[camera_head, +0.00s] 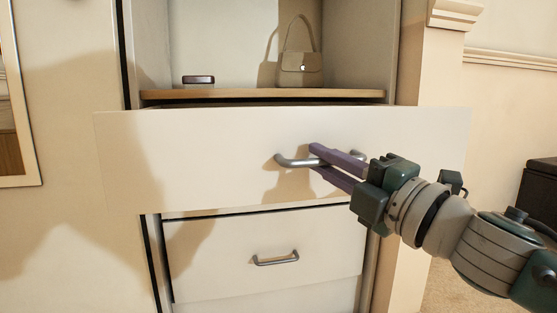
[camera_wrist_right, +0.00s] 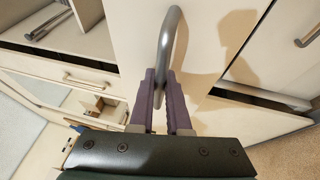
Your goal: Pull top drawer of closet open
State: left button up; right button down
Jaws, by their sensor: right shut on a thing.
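The closet's top drawer (camera_head: 200,150) has a wide cream front and stands pulled out from the closet body. Its curved metal handle (camera_head: 290,161) sits near the middle of the front. My right gripper (camera_head: 314,160) has purple fingers, one above and one below the handle, and is shut on its right part. In the right wrist view the handle (camera_wrist_right: 172,35) runs down between the two fingers (camera_wrist_right: 160,95). The inside of the drawer is mostly hidden behind its front. My left gripper is not in view.
A second drawer (camera_head: 225,245) with its own handle (camera_head: 276,259) is shut below. On the wooden shelf (camera_head: 250,95) above stand a beige handbag (camera_head: 300,68) and a small dark box (camera_head: 198,79). A dark piece of furniture (camera_head: 540,190) stands at the right edge.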

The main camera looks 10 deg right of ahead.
dwell(0.3)
jog(key=c, duration=1.2)
grip_release()
jog(key=shift+o, duration=0.2)
jog(key=p+v, duration=0.2)
jog(key=v, duration=0.8)
